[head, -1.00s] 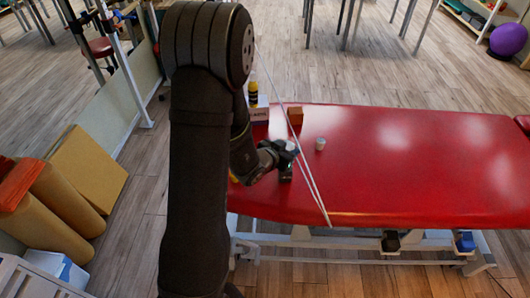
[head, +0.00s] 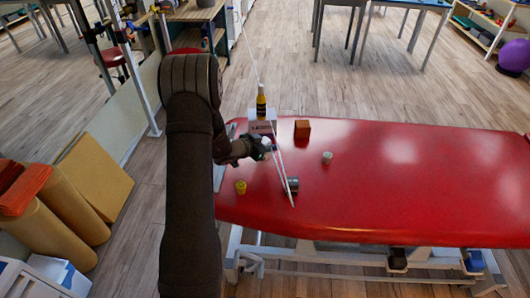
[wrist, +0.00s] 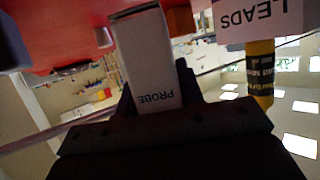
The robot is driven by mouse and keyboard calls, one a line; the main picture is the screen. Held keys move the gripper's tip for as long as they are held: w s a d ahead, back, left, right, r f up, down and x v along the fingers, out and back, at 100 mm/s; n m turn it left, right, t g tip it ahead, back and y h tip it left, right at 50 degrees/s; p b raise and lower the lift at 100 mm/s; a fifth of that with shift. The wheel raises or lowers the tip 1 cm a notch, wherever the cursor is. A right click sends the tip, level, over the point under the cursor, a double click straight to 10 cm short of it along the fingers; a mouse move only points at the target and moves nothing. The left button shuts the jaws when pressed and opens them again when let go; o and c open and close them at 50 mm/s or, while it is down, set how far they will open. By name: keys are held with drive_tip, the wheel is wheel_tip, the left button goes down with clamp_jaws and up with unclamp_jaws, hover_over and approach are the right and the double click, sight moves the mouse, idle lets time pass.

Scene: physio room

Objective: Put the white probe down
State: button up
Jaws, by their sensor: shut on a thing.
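The white probe (wrist: 148,58), a pale block lettered PROBE, is between the jaws of my gripper (wrist: 155,85) in the wrist view. My gripper is shut on it. In the head view my gripper (head: 264,147) is over the left part of the red treatment table (head: 400,195), just in front of a white box lettered LEADS (head: 262,127). Only a small white bit of the probe shows there, and I cannot tell its height above the table. The wrist view is upside down, with the red table top (wrist: 60,30) along its upper edge.
A yellow-and-black bottle (head: 261,104) stands at the LEADS box. An orange-brown block (head: 302,129), a small whitish pot (head: 327,158), a grey cylinder (head: 293,184) and a yellow roll (head: 240,187) are nearby. Thin white lines cross the gripper area. The table's right side is clear.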

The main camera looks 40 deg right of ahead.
drive_tip(key=shift+w+a+f, duration=0.1)
drive_tip(key=shift+w+f, duration=0.35)
drive_tip(key=shift+w, duration=0.25)
drive_tip(key=shift+f, duration=1.95)
drive_tip(key=o, duration=1.1)
drive_tip(key=shift+f, duration=0.15)
drive_tip(key=shift+a+r, duration=0.2)
drive_tip(key=shift+r, duration=0.05)
drive_tip(key=v, duration=1.1)
drive_tip(key=shift+a, duration=0.35)
drive_tip(key=shift+d, duration=0.1)
